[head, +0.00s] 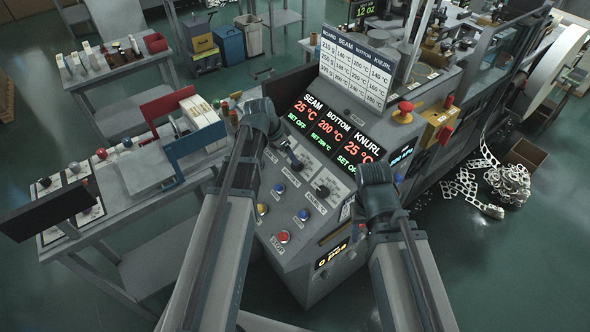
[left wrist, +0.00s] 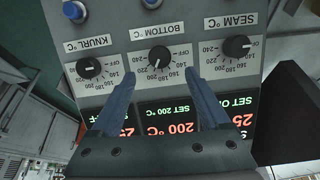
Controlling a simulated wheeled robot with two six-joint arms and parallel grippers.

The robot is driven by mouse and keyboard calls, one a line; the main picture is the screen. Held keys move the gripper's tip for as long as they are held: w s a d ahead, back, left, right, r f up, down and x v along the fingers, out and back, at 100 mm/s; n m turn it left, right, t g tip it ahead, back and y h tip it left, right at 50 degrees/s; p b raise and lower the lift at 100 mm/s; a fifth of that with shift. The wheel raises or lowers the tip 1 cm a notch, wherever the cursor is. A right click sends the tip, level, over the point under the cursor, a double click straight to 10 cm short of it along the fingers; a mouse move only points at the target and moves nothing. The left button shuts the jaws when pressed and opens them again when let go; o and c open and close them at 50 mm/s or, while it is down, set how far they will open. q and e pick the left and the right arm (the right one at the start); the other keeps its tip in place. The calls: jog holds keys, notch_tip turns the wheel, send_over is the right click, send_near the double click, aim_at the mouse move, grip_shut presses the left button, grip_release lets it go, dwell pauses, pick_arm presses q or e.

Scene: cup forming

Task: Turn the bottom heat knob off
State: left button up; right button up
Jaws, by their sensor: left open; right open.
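The bottom heat knob (left wrist: 159,62) is a black dial in the middle of three on the sloped grey panel (left wrist: 200,15), which appears upside down in the left wrist view. Its white pointer is near 200, and the display below reads 200 °C, set 200 °C. My left gripper (left wrist: 162,78) is open. Its two blue-grey fingers point at the bottom knob, one on each side, with tips just short of it; contact cannot be told. In the head view the bottom knob (head: 297,164) is partly covered by my left gripper. My right gripper (head: 376,176) is open, right of the panel.
The seam knob (left wrist: 236,46) and knurl knob (left wrist: 89,67) flank the bottom knob, and their displays read 25 °C, set off. Blue buttons (head: 303,214) and a red stop button (head: 284,236) sit lower on the panel. A table (head: 120,185) stands left.

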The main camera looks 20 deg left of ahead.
pick_arm(q)
jog(key=b+x, duration=0.6)
jog(key=x, duration=0.2)
jog(key=shift+s, duration=0.1)
grip_shut()
